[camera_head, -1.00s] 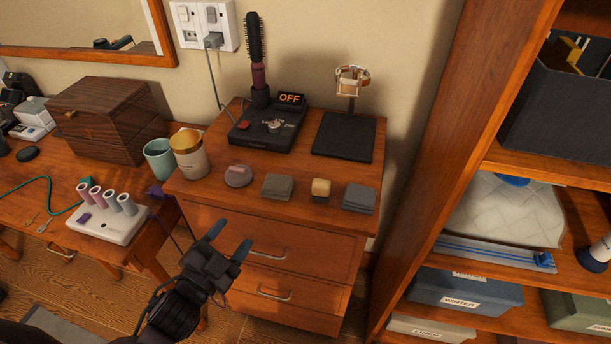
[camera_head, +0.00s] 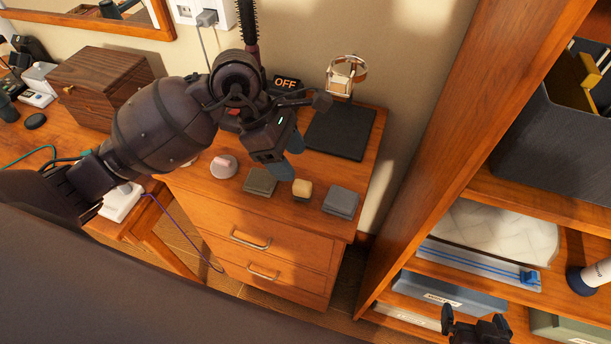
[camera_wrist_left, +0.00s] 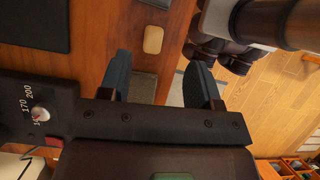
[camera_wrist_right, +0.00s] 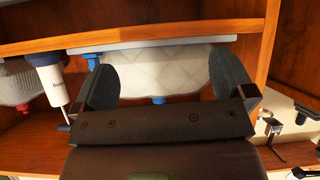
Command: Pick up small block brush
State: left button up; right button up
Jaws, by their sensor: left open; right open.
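The small block brush (camera_head: 302,187) is a tan block on a dark base. It sits near the front edge of the dresser top, between two grey folded cloths. It also shows in the left wrist view (camera_wrist_left: 153,40), just beyond the fingertips. My left gripper (camera_head: 287,157) is open and empty above the dresser, just behind and left of the brush, apart from it. My right gripper (camera_head: 476,322) is low at the right by the shelf unit. In the right wrist view it is open and empty (camera_wrist_right: 165,75), facing a shelf.
Grey cloths (camera_head: 260,181) and (camera_head: 341,201) flank the brush closely. A round grey pad (camera_head: 223,166) lies further left. A black mat (camera_head: 340,130) and a watch stand (camera_head: 345,76) are behind. The wooden shelf unit (camera_head: 430,150) rises at right.

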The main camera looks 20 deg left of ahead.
aim_at(304, 184)
pick_arm(q)
jog(key=shift+y, duration=0.5)
jog(key=x, duration=0.3)
jog(key=w+x, duration=0.1)
jog(key=shift+a+f, duration=0.2)
jog(key=shift+f, duration=0.2)
jog(key=shift+s+d+f, duration=0.1)
jog(key=shift+f, duration=0.25)
jog(key=x, duration=0.4)
jog(key=shift+s, duration=0.15)
jog(key=shift+d+f, duration=0.15)
jog(key=shift+f, duration=0.25)
jog(key=shift+c, duration=0.9)
jog(key=c, duration=0.8)
jog(key=shift+r, duration=0.55)
notch_tip(304, 184, up, 19)
jog(key=shift+p, duration=0.4)
pick_arm(e)
jog(key=shift+s+d+r, duration=0.1)
jog(key=shift+d+r, duration=0.1)
jog(key=shift+r, duration=0.15)
